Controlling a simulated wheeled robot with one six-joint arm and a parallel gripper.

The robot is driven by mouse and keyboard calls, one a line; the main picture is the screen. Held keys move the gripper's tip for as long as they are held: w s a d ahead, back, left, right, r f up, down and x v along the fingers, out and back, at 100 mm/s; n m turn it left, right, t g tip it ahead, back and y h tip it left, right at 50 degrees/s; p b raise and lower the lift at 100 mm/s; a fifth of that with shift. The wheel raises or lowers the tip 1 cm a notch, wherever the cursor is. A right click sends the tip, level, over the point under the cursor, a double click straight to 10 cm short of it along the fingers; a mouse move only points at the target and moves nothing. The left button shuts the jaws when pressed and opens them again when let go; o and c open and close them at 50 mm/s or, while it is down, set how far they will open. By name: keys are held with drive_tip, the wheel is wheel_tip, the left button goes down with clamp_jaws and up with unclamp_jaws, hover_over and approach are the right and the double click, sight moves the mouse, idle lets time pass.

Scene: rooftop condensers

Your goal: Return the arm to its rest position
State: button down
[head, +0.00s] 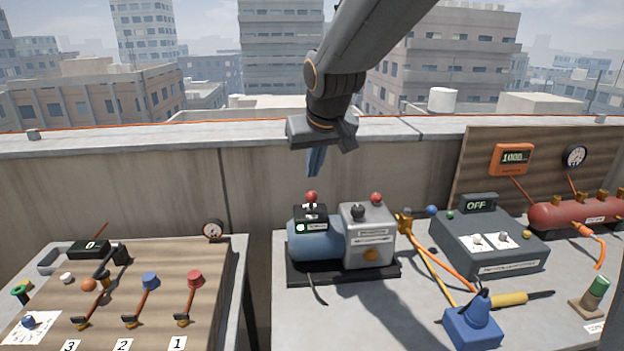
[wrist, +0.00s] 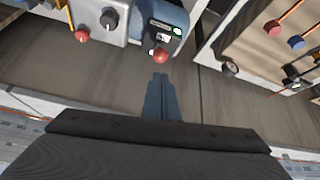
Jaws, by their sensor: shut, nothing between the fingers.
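My gripper (head: 316,162) hangs from the arm in the upper middle of the head view, fingers pointing down. It is above and behind the blue and grey pump unit (head: 330,243), apart from it, in front of the parapet wall. In the wrist view the two blue-grey fingers (wrist: 160,98) lie together with nothing between them. The pump unit's red knob (wrist: 160,55) shows just beyond the fingertips in that view. The arm reaches down from the top right of the head view.
A wooden panel with levers (head: 150,290) stands at the left. A dark box reading OFF (head: 490,245), a red tank (head: 580,212) and a blue tool (head: 472,325) are on the right bench. The concrete parapet (head: 120,185) runs behind.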

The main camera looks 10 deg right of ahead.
drive_tip(key=shift+s+r, duration=0.1)
drive_tip(key=shift+r, duration=0.35)
drive_tip(key=s+d+f+g, duration=0.1)
drive_tip(key=s+d+f, duration=0.3)
drive_tip(key=s+f, duration=0.2)
drive_tip(key=s+d+f+m+g, duration=0.1)
drive_tip(key=s+d+f, duration=0.3)
drive_tip(key=s, duration=0.5)
drive_tip(key=s+d+f+m+g, duration=0.1)
drive_tip(key=s+d+f+g, duration=0.2)
drive_tip(key=s+f, duration=0.4)
drive_tip(key=shift+s+d+f+h, duration=0.2)
drive_tip(key=shift+d+f+h, duration=0.2)
drive_tip(key=shift+f, duration=0.35)
drive_tip(key=shift+s+a, duration=0.1)
